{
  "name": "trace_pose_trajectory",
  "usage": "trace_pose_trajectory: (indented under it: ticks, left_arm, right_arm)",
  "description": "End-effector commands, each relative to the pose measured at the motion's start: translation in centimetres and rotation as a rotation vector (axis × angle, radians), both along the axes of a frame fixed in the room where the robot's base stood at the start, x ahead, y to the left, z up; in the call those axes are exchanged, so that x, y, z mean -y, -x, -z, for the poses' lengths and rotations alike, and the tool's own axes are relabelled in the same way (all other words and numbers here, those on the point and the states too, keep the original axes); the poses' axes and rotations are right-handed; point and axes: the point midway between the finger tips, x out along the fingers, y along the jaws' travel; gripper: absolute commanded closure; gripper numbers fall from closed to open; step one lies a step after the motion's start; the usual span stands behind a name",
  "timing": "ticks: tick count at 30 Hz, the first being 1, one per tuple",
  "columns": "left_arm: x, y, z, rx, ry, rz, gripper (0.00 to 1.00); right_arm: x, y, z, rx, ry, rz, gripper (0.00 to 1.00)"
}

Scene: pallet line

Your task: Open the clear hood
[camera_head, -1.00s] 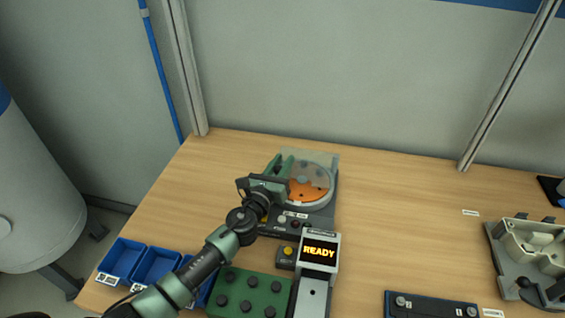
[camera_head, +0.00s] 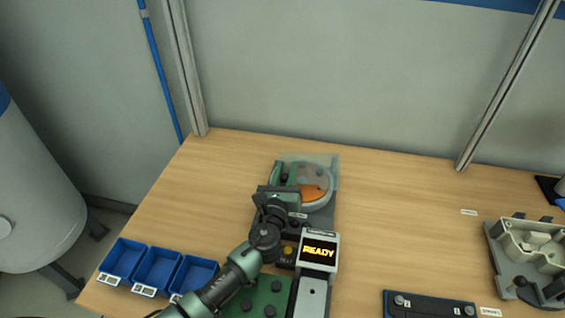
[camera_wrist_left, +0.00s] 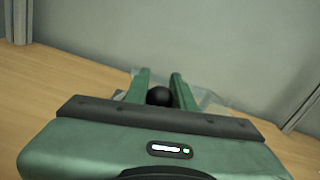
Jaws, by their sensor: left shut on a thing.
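The machine (camera_head: 316,218) stands near the middle of the bench, with a dark base and an orange disc (camera_head: 312,193). Its clear hood (camera_head: 318,169) lies over the disc; I cannot tell whether it is slightly raised. My left gripper (camera_head: 284,176) reaches over the hood's left side and covers part of the machine. In the left wrist view, a round black knob (camera_wrist_left: 159,96) sits between the two green fingers of my left gripper (camera_wrist_left: 159,92), which is shut on it. Clear material shows beyond the fingers. My right gripper is not in view.
A display reading READY (camera_head: 319,250) stands in front of the machine, beside a green studded block (camera_head: 262,300). Blue bins (camera_head: 157,268) line the front left. A dark bar (camera_head: 430,304) and a grey fixture (camera_head: 530,255) are at right.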

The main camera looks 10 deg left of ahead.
Motion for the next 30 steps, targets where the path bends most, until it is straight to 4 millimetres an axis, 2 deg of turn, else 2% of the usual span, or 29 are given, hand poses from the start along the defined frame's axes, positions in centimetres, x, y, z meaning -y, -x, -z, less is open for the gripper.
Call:
trace_pose_trajectory:
  ticks: [3, 13, 14, 16, 26, 30]
  left_arm:
    - [1.0, 0.9, 0.1, -0.001, 0.004, -0.059, 1.0]
    - [1.0, 1.1, 0.0, -0.001, -0.001, -0.079, 1.0]
    - [1.0, 1.1, 0.0, -0.001, -0.001, -0.079, 0.72]
    - [1.0, 1.1, 0.0, -0.001, -0.001, -0.079, 0.54]
    - [1.0, 1.2, 0.0, -0.001, -0.001, -0.079, 0.54]
    - [1.1, 2.6, 0.2, -0.002, 0.001, -0.078, 0.54]
  right_arm:
    - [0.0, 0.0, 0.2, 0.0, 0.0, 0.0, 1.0]
    - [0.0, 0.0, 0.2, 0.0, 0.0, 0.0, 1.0]
    - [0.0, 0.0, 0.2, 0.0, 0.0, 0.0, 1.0]
    - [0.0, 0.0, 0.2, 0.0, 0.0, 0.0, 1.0]
    - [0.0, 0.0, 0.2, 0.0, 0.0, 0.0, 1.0]
    - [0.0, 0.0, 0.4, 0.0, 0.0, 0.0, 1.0]
